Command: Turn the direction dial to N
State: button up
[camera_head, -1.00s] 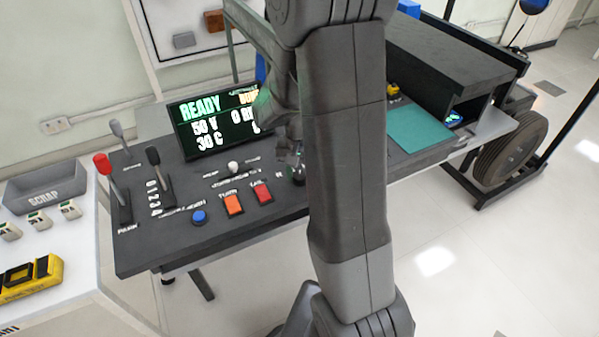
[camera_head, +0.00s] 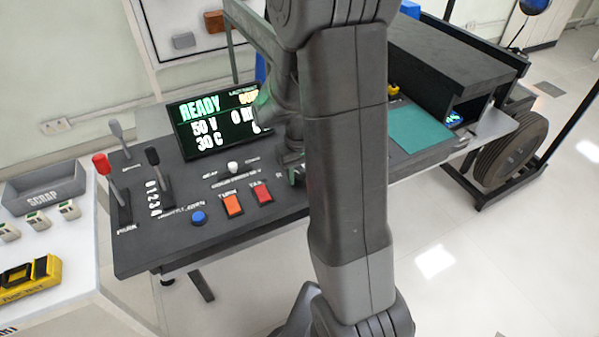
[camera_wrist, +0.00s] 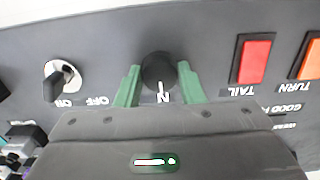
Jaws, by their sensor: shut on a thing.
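The direction dial (camera_wrist: 158,72) is a round black knob on the dark console panel, seen in the wrist view. A white mark on its lower side points down at a white letter N printed just below it. My gripper (camera_wrist: 159,80) has its green fingers on either side of the knob, shut on it. In the head view my gripper (camera_head: 296,172) is low over the console's right part, partly behind my arm, and the dial is hidden there.
Beside the dial are a red TAIL button (camera_wrist: 252,58), an orange TURN button (camera_wrist: 311,58) and a black ON/OFF switch (camera_wrist: 60,77). The console (camera_head: 140,255) also carries a lit screen (camera_head: 212,125), a blue button (camera_head: 198,217) and a red-topped lever (camera_head: 103,165).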

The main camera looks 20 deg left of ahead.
aim_at(300, 175)
dwell(0.3)
jog(key=o, duration=1)
notch_tip(300, 175, up, 14)
jog(key=shift+p, duration=0.45)
notch_tip(300, 175, down, 14)
jog(key=shift+b, duration=0.45)
jog(key=shift+r, duration=0.1)
